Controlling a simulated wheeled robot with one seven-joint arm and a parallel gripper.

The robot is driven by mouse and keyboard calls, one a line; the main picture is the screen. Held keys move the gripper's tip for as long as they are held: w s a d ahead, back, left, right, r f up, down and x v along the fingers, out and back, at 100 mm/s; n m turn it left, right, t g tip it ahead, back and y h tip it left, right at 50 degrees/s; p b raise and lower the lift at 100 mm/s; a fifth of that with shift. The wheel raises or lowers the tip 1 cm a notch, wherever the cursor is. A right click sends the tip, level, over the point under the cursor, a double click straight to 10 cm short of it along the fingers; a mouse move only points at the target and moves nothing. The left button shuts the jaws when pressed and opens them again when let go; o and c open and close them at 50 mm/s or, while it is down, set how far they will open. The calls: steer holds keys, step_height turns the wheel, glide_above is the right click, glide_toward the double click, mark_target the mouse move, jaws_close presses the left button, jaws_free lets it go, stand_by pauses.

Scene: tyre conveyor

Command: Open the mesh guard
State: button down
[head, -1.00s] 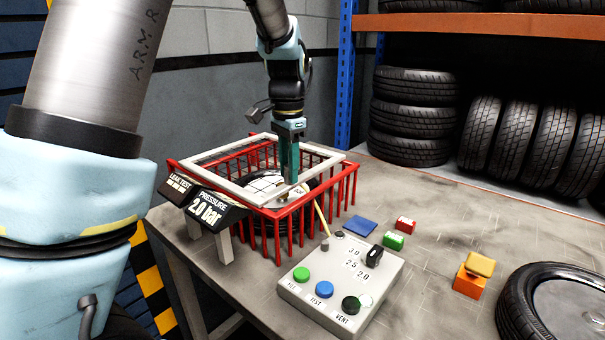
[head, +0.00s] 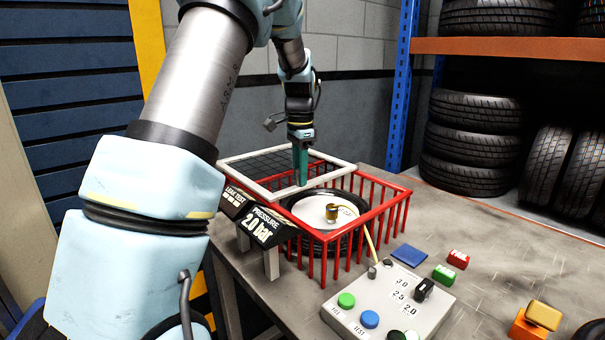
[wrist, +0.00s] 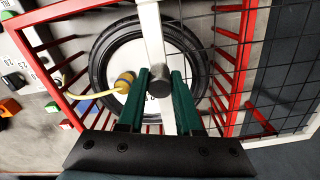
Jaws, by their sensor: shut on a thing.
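The mesh guard (head: 262,167), a pale frame with dark wire mesh, lies across the far left part of the red cage (head: 376,217) and overhangs its left side. The near right part of the cage is uncovered. Inside sits a tyre with a pale disc (head: 318,208) and a brass fitting (head: 333,213). My gripper (head: 302,180) points down at the guard's near right bar. In the wrist view its green fingers (wrist: 160,88) are shut on a dark round knob (wrist: 159,83) on the pale bar (wrist: 153,38). The mesh shows to the right there.
A control box (head: 390,305) with coloured buttons stands in front of the cage. A pressure display (head: 268,225) stands at the cage's left. A blue pad (head: 409,255) and small blocks (head: 458,259) lie to the right. Tyres (head: 472,133) fill the rack behind.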

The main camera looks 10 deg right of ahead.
steer(key=c, duration=0.6)
jaws_free()
steer(key=shift+r, duration=0.1)
step_height(320, 180, up, 11)
steer(key=shift+f+b, duration=0.2)
steer(key=shift+b, duration=1)
